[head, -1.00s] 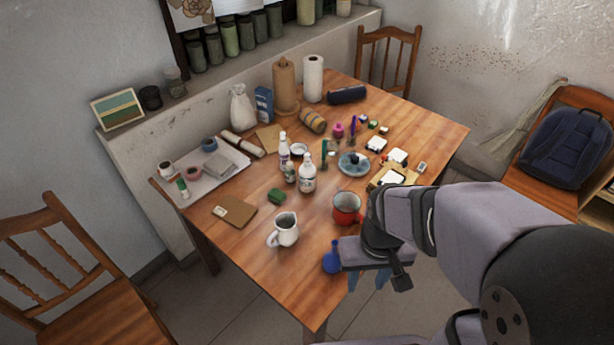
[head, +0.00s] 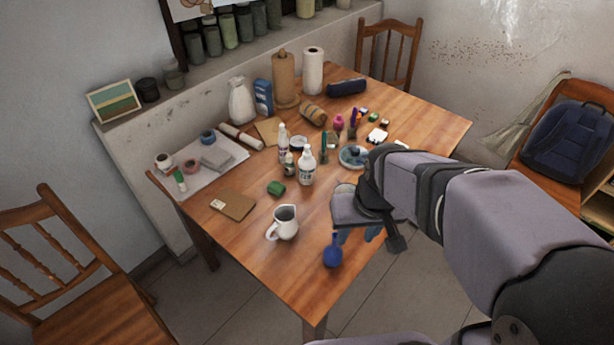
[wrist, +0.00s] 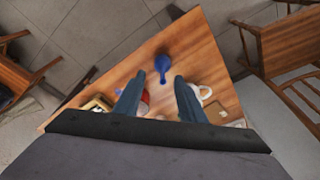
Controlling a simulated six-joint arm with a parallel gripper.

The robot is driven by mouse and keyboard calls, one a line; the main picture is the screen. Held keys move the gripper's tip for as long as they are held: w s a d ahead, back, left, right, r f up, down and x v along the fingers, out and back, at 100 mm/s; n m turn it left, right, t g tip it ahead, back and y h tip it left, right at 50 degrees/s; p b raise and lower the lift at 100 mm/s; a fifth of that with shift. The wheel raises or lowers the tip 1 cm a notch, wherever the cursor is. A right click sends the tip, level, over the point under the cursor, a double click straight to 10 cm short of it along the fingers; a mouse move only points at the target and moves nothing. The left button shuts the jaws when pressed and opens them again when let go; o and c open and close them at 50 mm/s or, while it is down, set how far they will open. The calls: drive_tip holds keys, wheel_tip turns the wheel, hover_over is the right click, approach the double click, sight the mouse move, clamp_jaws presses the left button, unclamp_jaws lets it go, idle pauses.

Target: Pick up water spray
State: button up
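A small blue bottle (head: 333,251) with a round body and a narrow neck stands near the front corner of the wooden table (head: 290,280). It looks like the water spray, but I cannot make out a spray head. In the wrist view the blue bottle (wrist: 163,66) shows just beyond and between the fingertips. My gripper (head: 356,237) is above the table, to the right of the bottle and apart from it. In the wrist view my gripper (wrist: 159,78) has its two fingers spread with nothing held between them.
A white jug (head: 283,222) stands left of the blue bottle. The table around the blue bottle is clear.

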drive_tip(key=w+a+f+t+y+b, duration=0.1)
drive_tip(key=w+a+f+t+b, duration=0.25)
drive_tip(key=w, duration=0.75)
drive_tip(key=w+a+t+b, duration=0.2)
drive_tip(key=w+t+b, duration=0.3)
drive_tip(key=w, duration=0.5)
wheel_tip(320, 180, up, 4)
drive_tip(key=t+h+b, duration=0.1)
drive_tip(key=t+b, duration=0.6)
drive_tip(key=b, duration=0.3)
hover_over(306, 151)
drive_tip(key=s, duration=0.3)
drive_tip(key=f, duration=1.2)
drive_tip(key=shift+w+f+p, duration=0.15)
drive_tip(key=shift+w+p, duration=0.05)
drive_tip(key=shift+p, duration=0.15)
drive_tip(key=w+p, duration=0.1)
drive_tip(key=w, duration=0.6)
drive_tip(key=shift+w+d+f+p, duration=0.2)
drive_tip(key=shift+p, duration=0.15)
